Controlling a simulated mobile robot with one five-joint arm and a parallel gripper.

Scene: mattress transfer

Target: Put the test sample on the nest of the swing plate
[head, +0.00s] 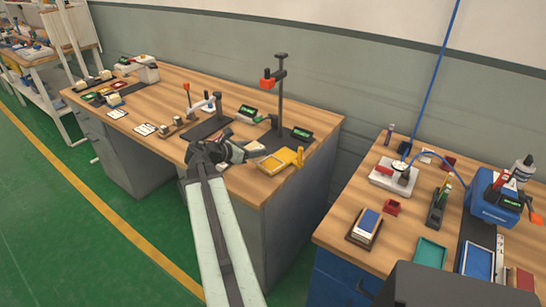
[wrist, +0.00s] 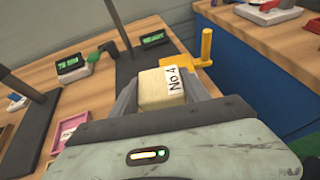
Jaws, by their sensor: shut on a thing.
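The test sample (wrist: 158,92) is a pale yellow block with a white "No4" label on its side. My gripper (wrist: 166,86) is shut on it, with one grey finger on each side, in the wrist view. In the head view my gripper (head: 250,151) is over the front right part of the left bench, and I cannot clearly make out the sample there. The yellow swing plate (head: 274,162) with its upright handle (head: 299,156) lies just right of my gripper. In the wrist view its handle (wrist: 206,46) stands beyond the sample, which hides most of the plate.
A dark stand with a tall post (head: 281,90) rises behind the plate. Small green displays (head: 301,133) stand near it. A pink tray (wrist: 68,130) is at the left in the wrist view. The right bench (head: 326,232) is separated by a gap.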

